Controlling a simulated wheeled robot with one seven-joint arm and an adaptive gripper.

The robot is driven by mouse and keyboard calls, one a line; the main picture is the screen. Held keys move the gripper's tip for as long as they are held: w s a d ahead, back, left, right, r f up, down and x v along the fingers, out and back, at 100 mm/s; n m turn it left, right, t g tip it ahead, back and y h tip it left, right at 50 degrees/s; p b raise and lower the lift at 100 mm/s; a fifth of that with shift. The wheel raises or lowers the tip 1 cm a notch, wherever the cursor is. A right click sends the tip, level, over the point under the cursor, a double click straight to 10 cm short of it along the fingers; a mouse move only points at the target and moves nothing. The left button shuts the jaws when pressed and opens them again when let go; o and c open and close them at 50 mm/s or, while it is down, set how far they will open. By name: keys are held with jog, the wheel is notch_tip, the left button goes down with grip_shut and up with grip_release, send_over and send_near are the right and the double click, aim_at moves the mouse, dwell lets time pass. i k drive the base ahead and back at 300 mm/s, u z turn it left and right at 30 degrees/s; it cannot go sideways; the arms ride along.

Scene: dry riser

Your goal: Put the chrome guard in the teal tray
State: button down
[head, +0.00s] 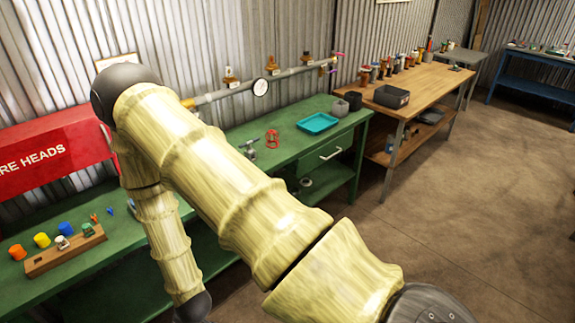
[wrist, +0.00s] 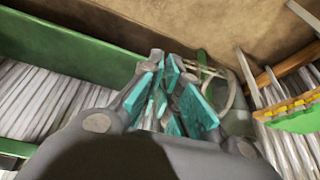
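The teal tray (head: 317,123) sits on the green bench (head: 284,158), near its far right end in the head view, and looks empty. I cannot single out the chrome guard with certainty. A small red wire cage (head: 271,138) stands on the bench left of the tray, with a grey metal fitting (head: 248,149) beside it. My gripper (wrist: 165,62) shows in the wrist view, with teal pads and fingertips close together. Pale thin wire-like loops (wrist: 207,72) show just past its right finger; whether they touch it is unclear. The gripper is out of the head view.
Dark cups (head: 340,108) stand right of the tray. A wooden bench (head: 425,82) with a black bin (head: 391,97) stands beyond. A pipe with a gauge (head: 261,87) runs along the wall behind. A wooden block (head: 65,252) with small parts lies at left. The floor at right is clear.

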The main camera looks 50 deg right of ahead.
aim_at(317, 126)
jog(key=z, duration=0.3)
jog(key=i, duration=0.95)
jog(key=z, duration=1.1)
jog(key=i, duration=1.3)
jog(key=z, duration=0.9)
jog(key=i, duration=0.35)
jog(key=z, duration=0.2)
